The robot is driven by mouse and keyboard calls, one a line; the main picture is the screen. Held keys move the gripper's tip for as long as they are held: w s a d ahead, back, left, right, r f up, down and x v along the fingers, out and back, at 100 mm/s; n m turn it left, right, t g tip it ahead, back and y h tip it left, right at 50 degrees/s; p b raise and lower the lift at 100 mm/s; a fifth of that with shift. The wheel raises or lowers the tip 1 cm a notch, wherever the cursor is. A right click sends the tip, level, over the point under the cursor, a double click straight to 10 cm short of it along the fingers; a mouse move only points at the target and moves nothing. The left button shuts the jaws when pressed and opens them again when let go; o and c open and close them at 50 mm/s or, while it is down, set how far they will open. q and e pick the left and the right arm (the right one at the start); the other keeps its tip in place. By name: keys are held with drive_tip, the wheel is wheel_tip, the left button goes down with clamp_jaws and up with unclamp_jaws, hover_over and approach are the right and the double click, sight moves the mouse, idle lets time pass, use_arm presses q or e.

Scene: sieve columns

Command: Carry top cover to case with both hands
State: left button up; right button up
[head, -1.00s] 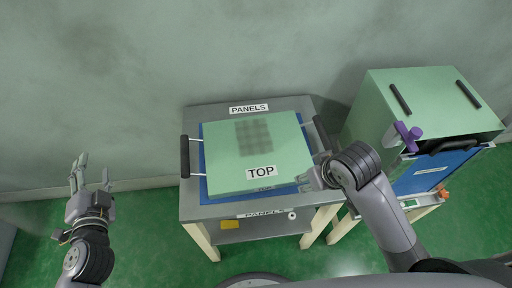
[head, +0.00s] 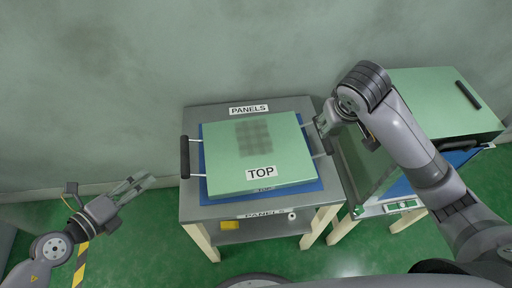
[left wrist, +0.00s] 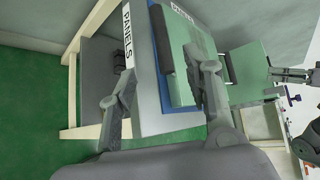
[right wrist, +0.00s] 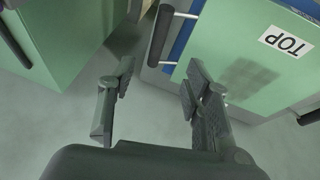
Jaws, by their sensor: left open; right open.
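The top cover (head: 275,150) is a flat green panel marked TOP, lying on a blue panel on the grey table. Its black left handle (head: 185,157) sticks out at the left. My left gripper (head: 140,183) is open and empty, left of the table and apart from that handle. My right gripper (head: 322,124) is at the cover's right side and covers most of the right handle in the head view. In the right wrist view its fingers (right wrist: 156,82) are open, with the black handle (right wrist: 160,35) beyond and between the tips. The green case (head: 420,95) stands at the right, partly behind my right arm.
The grey table (head: 195,207) carries PANELS labels and has a lower shelf with a yellow item (head: 230,225). A narrow gap separates it from the case's stand. A wall rises behind. Green floor (head: 150,240) is free at the left.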

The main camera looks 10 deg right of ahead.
sight(183, 152)
use_arm(q)
drive_tip(key=x, duration=1.7)
drive_tip(key=shift+w+d+f, duration=0.1)
drive_tip(key=shift+d, duration=0.05)
use_arm(e)
drive_tip(key=x, duration=1.7)
drive_tip(key=shift+w+d+f, duration=0.1)
drive_tip(key=shift+f, duration=0.05)
use_arm(q)
drive_tip(key=shift+c, duration=0.2)
use_arm(e)
drive_tip(key=shift+c, duration=0.2)
use_arm(q)
clamp_jaws()
use_arm(e)
clamp_jaws()
